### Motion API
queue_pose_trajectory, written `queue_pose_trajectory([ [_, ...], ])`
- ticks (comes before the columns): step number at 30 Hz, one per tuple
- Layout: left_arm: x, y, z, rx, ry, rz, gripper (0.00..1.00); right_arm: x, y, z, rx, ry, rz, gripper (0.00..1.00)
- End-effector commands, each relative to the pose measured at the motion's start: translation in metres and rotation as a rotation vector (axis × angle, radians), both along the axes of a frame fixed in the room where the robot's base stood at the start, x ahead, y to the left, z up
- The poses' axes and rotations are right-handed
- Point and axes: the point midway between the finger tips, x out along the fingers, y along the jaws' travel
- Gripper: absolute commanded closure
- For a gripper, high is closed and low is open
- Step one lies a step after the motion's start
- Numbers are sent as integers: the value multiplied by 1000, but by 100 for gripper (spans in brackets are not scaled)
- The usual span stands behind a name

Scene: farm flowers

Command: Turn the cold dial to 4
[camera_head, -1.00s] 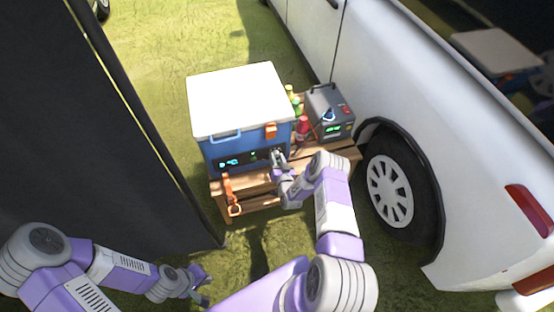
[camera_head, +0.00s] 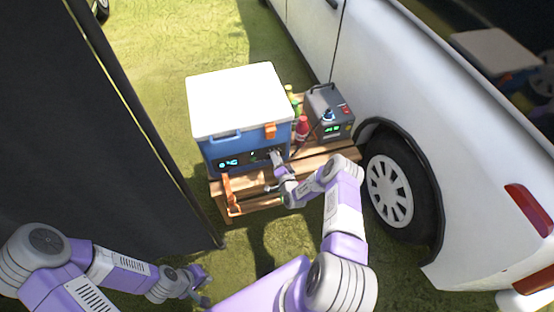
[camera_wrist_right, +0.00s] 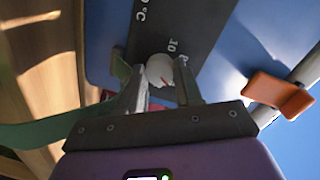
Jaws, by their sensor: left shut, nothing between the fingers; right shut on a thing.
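The blue cooler (camera_head: 228,145) with a white lid (camera_head: 238,98) stands on a wooden bench. Its dark front panel (camera_head: 245,160) has a lit display (camera_head: 229,163); the reading is too small to be sure of. In the right wrist view the round pale dial (camera_wrist_right: 159,69) with a red mark sits on this panel (camera_wrist_right: 200,30), with "10" and "°C" printed near it. My right gripper (camera_wrist_right: 161,84) is shut on the dial; in the head view its fingertips (camera_head: 274,154) are at the panel's right end. My left gripper (camera_head: 206,288) is shut and empty, low at the left.
A grey power box (camera_head: 330,113) and bottles (camera_head: 302,127) stand right of the cooler. An orange latch (camera_head: 270,131) is above the right gripper. An orange strap (camera_head: 229,195) hangs at the wooden bench (camera_head: 320,160). A white vehicle (camera_head: 440,150) is right, a dark panel (camera_head: 80,110) left.

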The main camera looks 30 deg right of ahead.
Motion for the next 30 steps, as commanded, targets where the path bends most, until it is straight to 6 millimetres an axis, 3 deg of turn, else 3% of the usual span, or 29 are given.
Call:
queue_pose_trajectory([
  [17, 0, 0, 0, 0, 0, 0, 100, -1, 1, -2, 33, -3, 2, 96],
  [18, 0, 0, 0, 0, 0, 0, 100, -1, 1, -2, 33, -3, 2, 61],
  [22, 0, 0, 0, 0, 0, 0, 100, -1, 1, -2, 32, -4, 2, 41],
  [30, 0, 0, 0, 0, 0, 0, 100, -1, 0, 0, 31, -5, 0, 40],
])
